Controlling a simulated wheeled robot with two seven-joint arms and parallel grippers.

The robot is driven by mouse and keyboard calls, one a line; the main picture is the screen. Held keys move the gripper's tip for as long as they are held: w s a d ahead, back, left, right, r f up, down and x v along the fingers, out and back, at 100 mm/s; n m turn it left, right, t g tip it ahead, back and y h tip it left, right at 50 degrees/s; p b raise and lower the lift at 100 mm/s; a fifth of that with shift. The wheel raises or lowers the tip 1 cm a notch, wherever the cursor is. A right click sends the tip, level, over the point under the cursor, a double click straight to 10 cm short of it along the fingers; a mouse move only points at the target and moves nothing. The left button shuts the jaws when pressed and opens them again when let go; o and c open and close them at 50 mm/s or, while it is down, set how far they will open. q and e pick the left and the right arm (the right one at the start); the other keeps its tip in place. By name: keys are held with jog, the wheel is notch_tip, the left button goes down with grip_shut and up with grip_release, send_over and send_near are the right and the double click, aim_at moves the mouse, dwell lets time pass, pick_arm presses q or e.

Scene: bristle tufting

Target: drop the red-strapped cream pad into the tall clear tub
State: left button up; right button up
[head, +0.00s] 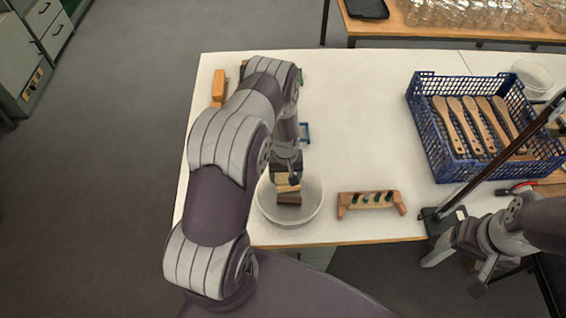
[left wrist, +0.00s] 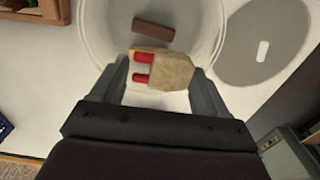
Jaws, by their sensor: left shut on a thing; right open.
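The cream pad (left wrist: 173,72) with two red straps is between the fingers of my left gripper (left wrist: 160,88). My left gripper (head: 287,180) is shut on it, over the clear tub (head: 312,212). In the left wrist view the pad shows against the inside of the tub (left wrist: 216,25). The pad (head: 288,188) is small in the head view, its straps not clear there. A brown block (left wrist: 153,31) lies inside the tub, apart from the pad in the picture. My right gripper (head: 455,275) is open and empty at the lower right.
A wooden rack (head: 370,201) with green pieces stands right of the tub. A blue crate (head: 428,150) holds several wooden brushes. A dark stand (head: 432,218) with a slanting rod is near my right arm. Another clear tub (head: 530,72) is at the far right. The table's middle (head: 360,120) is clear.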

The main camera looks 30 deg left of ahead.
pick_arm(q)
jog(key=f, duration=0.1)
jog(key=b, duration=0.1)
jog(key=f, duration=0.1)
jog(key=shift+d+f+b, duration=0.25)
jog(key=shift+f+b, duration=0.1)
jog(key=f, duration=0.1)
jog(key=a+f+b, duration=0.1)
jog(key=f+b, duration=0.1)
jog(key=shift+w+a+f, duration=0.15)
jog(key=shift+w+f, duration=0.2)
jog(key=shift+f, duration=0.05)
jog(key=shift+s+d+r, duration=0.2)
jog(key=shift+d+r, duration=0.1)
jog(key=shift+d, duration=0.1)
jog(key=o, duration=1.1)
jog(key=shift+o, duration=0.3)
jog(key=shift+w+a+f, duration=0.1)
jog(key=shift+a, duration=0.15)
notch_tip(320, 180, up, 12)
jog(key=b, duration=0.3)
jog(key=shift+b, duration=0.35)
jog(key=shift+r, duration=0.35)
